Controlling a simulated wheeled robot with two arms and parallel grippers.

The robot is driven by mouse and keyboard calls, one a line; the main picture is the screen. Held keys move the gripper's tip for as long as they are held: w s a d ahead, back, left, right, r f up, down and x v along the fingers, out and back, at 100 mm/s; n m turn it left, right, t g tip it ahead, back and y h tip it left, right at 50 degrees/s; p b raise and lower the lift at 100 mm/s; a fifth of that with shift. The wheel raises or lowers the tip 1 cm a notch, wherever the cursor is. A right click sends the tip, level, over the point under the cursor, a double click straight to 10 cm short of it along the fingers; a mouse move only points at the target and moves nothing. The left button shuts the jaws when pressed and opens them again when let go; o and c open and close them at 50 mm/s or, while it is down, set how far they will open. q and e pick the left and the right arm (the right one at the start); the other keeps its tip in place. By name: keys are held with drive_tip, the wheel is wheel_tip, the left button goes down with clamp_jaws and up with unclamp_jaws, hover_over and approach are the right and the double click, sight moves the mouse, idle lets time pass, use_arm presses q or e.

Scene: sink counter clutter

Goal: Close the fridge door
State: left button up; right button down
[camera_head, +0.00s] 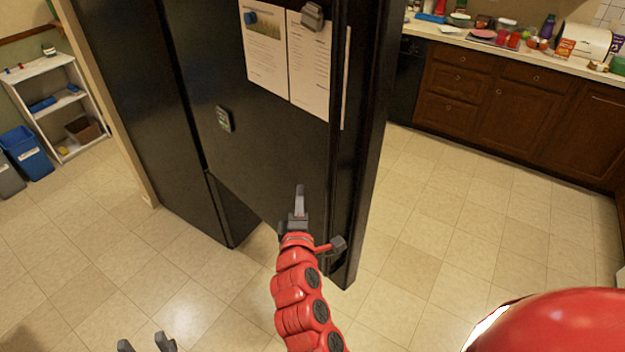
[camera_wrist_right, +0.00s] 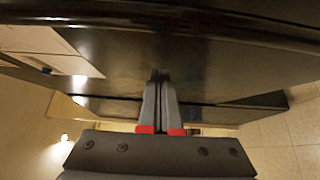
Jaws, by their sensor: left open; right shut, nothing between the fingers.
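The black fridge door (camera_head: 255,135) stands swung open toward me in the head view, with floor showing under its lower edge. Its outer face carries papers and magnets, and its free edge is at the right. My right gripper (camera_head: 300,190) is shut and empty, in front of the lower part of this face. In the right wrist view its closed fingers (camera_wrist_right: 159,82) point at a dark panel (camera_wrist_right: 200,65); I cannot tell whether they touch it. My left gripper (camera_head: 147,343) is open at the bottom edge, away from the door. The fridge interior is hidden.
The black fridge body (camera_head: 150,110) stands left of the door. A white shelf (camera_head: 55,95) and blue bin (camera_head: 27,152) are at far left. Wooden cabinets (camera_head: 500,105) with a cluttered counter line the back right. The tiled floor (camera_head: 450,225) is clear.

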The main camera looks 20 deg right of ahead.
sight(314, 172)
drive_tip(key=w+d+p, duration=0.2)
drive_tip(key=d, duration=0.1)
drive_tip(key=shift+w+d+r, duration=0.15)
drive_tip(key=shift+w, duration=0.2)
drive_tip(key=shift+w+d+p, duration=0.15)
drive_tip(key=shift+d+p, duration=0.15)
drive_tip(key=shift+d, duration=0.1)
drive_tip(key=shift+w+d, duration=0.15)
